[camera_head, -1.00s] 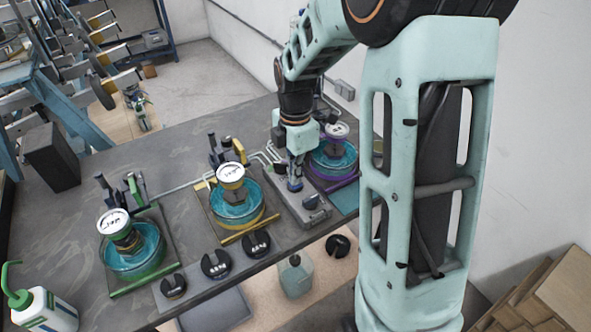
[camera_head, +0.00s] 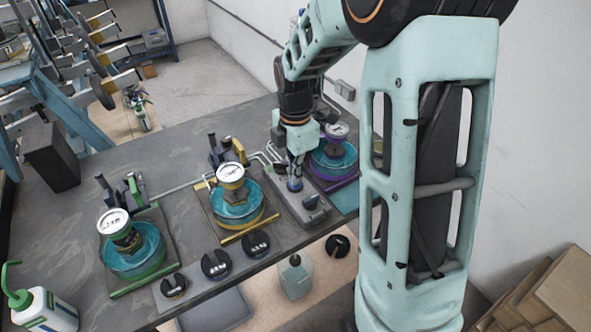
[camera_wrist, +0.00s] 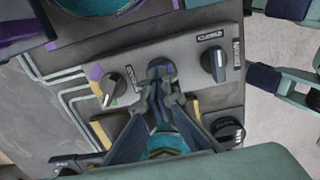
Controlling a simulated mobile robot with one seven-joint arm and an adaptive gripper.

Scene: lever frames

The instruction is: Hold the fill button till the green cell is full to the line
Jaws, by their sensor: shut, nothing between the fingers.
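The green cell (camera_head: 133,262) stands at the left of the bench in the head view. It is a clear round vessel with teal liquid, green trim and a white gauge on top; its fill line is too small to make out. My gripper (camera_head: 295,184) points down at the grey control panel (camera_head: 312,216). In the wrist view, my gripper (camera_wrist: 160,92) is shut and empty, its fingertips at a dark blue round button (camera_wrist: 161,67). The fingertips partly cover the button; whether it is pressed I cannot tell. A selector dial (camera_wrist: 113,89) with coloured marks sits left of it.
A yellow cell (camera_head: 237,209) and a purple cell (camera_head: 333,164) flank the panel. A blue knob (camera_wrist: 214,64) is right of the button. Black slotted weights (camera_head: 216,264) line the front edge. A squeeze bottle (camera_head: 45,310) stands at front left.

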